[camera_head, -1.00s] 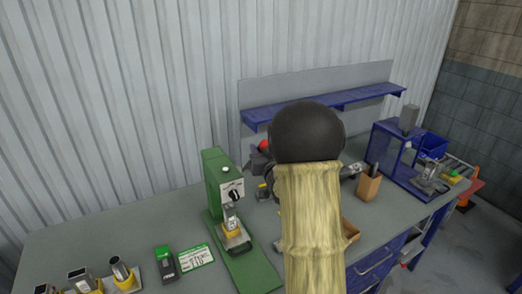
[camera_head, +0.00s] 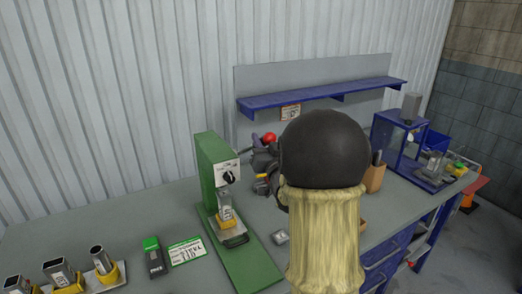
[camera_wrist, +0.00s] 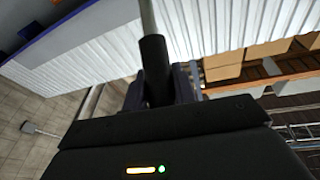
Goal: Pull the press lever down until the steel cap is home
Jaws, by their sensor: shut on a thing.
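The green press (camera_head: 209,170) stands on the bench, left of my arm in the head view. A steel piece (camera_head: 224,203), probably the cap, sits upright in a yellow holder (camera_head: 227,223) under the press head. The picture is too small to tell how deep it sits. In the wrist view my gripper (camera_wrist: 158,88) is shut on the black grip of the press lever (camera_wrist: 153,58), with a pale rod running up from it. My arm hides the lever in the head view.
Several steel pieces in yellow holders (camera_head: 67,277) stand at the front left. A green-and-black device (camera_head: 154,258) and a label card (camera_head: 186,250) lie beside the press. A blue shelf (camera_head: 320,97) runs behind. A blue frame (camera_head: 392,145) stands at the right.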

